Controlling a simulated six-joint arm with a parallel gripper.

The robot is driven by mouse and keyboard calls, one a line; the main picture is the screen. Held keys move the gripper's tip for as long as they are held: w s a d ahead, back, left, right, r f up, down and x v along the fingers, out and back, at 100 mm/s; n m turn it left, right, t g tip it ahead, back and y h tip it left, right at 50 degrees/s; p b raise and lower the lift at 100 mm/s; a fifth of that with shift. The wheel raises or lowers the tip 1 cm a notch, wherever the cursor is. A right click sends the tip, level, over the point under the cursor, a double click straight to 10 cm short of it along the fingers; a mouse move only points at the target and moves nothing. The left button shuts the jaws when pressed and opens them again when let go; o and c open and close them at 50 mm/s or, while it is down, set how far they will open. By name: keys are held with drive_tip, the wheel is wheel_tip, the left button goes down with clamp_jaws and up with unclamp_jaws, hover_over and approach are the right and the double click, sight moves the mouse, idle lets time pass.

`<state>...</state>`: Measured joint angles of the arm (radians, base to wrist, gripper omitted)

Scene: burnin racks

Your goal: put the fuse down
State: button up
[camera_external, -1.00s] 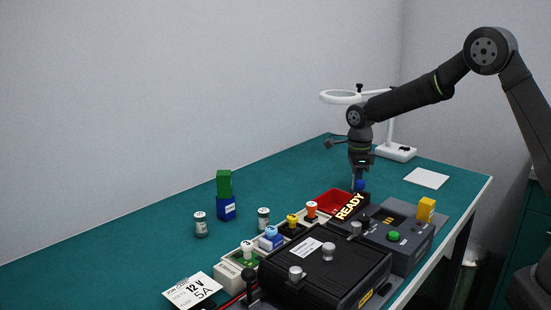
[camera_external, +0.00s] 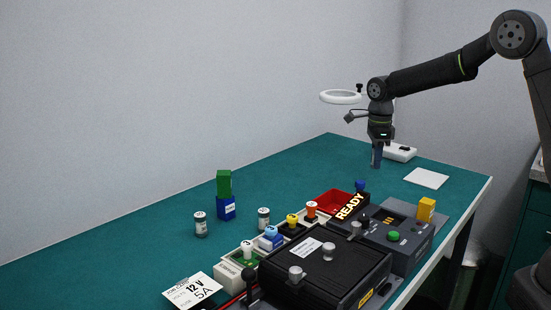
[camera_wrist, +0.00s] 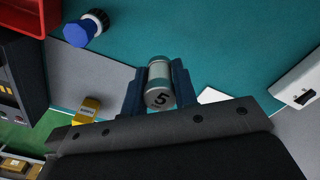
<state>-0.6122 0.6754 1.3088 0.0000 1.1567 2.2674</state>
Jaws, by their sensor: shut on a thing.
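My gripper (camera_external: 376,163) is low over the back part of the teal table, just left of the white lamp base. In the wrist view my gripper (camera_wrist: 160,90) has its two blue fingers closed on a fuse (camera_wrist: 160,78). The fuse is a pale grey cylinder with a metal cap, and the cap facing the camera reads "5". In the external view the fuse is hidden or too small to make out between the fingers. I cannot tell whether it touches the table.
A blue-capped knob (camera_external: 360,185) stands by the red bin (camera_external: 334,199). A white square card (camera_external: 426,178) lies to the right of my gripper. The magnifier lamp base (camera_external: 399,152) stands close behind. Two other fuses (camera_external: 201,224) (camera_external: 263,218) stand upright farther left.

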drive_tip(key=d+r, duration=0.3)
drive_tip(key=d, duration=0.3)
drive_tip(key=n, duration=0.6)
hover_over(267, 202)
drive_tip(key=f, duration=0.3)
drive_tip(key=d+f, duration=0.1)
drive_tip(key=f, duration=0.1)
drive_tip(key=shift+w+f, duration=0.1)
drive_tip(key=shift+f, duration=0.25)
drive_tip(key=shift+s+a+f+m, duration=0.2)
drive_tip(key=shift+a+f+m, duration=0.1)
drive_tip(key=shift+a, duration=0.15)
drive_tip(key=shift+f, duration=1.95)
drive_tip(key=shift+f, duration=0.1)
drive_tip(key=o, duration=1)
